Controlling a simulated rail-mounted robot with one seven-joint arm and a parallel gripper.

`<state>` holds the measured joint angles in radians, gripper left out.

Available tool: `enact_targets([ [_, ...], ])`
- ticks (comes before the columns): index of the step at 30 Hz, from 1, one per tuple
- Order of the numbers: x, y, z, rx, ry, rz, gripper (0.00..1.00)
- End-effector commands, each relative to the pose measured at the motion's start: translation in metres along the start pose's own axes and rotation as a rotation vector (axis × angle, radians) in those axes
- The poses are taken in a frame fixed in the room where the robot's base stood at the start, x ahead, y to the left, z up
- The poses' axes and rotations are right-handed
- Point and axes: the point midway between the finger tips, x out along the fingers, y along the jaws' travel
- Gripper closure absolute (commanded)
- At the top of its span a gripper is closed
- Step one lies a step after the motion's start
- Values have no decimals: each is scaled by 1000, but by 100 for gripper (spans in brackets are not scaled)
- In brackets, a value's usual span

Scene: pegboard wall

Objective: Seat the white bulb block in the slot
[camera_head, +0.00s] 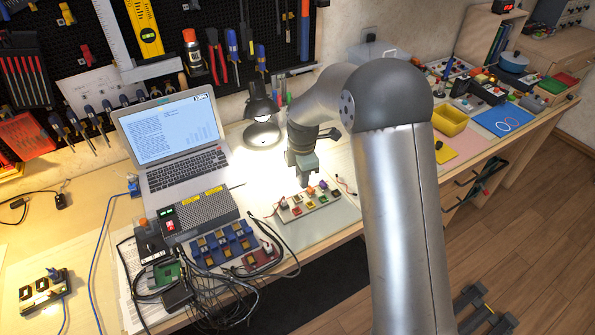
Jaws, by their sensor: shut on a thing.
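My gripper (305,180) points down over the back of a pale board (318,207) that carries several small coloured blocks. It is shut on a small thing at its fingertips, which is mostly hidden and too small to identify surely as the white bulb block. I cannot tell whether the held thing touches the board. The slot cannot be made out at this size.
A lit lamp (262,120) stands behind my gripper, and a laptop (175,140) is to the left. A blue-slotted rack (224,246) and loose cables lie left of the board. A yellow bin (451,118) stands to the right, beyond my arm.

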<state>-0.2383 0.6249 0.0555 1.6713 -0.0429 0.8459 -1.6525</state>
Motion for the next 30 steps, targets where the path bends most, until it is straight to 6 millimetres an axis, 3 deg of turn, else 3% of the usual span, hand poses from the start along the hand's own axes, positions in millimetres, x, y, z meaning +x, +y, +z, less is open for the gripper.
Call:
enact_targets([
  [6,0,7,-10,-139,0,-1,99],
  [22,46,6,-9,-136,0,-2,99],
  [30,53,7,-9,-136,0,0,99],
])
